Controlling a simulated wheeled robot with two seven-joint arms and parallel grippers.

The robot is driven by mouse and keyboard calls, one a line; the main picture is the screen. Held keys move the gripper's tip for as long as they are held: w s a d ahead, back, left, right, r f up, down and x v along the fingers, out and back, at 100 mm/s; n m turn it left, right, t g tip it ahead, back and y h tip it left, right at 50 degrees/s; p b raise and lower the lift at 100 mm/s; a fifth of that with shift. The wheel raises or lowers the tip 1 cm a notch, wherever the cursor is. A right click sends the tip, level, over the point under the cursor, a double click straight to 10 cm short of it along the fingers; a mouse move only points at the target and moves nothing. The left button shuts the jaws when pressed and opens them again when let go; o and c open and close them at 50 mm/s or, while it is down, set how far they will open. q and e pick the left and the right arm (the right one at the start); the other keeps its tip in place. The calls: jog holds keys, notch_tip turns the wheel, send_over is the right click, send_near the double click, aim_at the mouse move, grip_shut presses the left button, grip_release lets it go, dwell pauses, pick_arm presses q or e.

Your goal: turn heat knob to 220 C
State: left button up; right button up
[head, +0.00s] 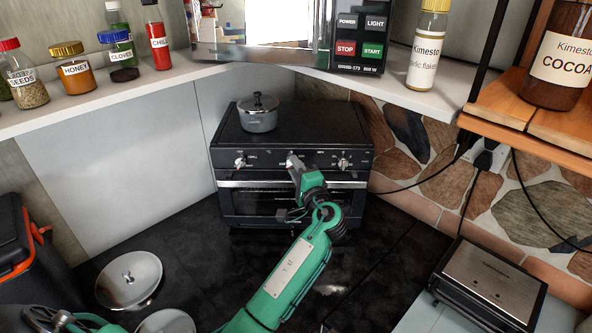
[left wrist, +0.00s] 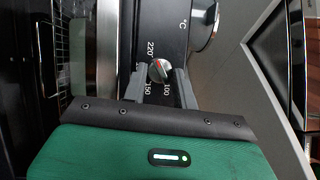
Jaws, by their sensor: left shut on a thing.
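The black toaster oven (head: 230,160) stands at the back of the counter, its front panel facing me. My right gripper is not in view.
Other oven knobs sit at left (head: 240,163) and right (head: 343,163) of the panel. A lidded pot (head: 259,121) stands on the oven. A shelf (head: 180,85) with jars and a microwave (head: 350,45) overhangs.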

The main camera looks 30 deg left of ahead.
pick_arm(q)
jog(key=o, duration=1)
jog(key=shift+c, duration=0.2)
jog(key=shift+f, duration=0.1)
jog(key=b+v, duration=0.6)
jog(key=v, duration=0.7)
jog(key=shift+s+d, duration=0.2)
jog(key=shift+s, duration=0.05)
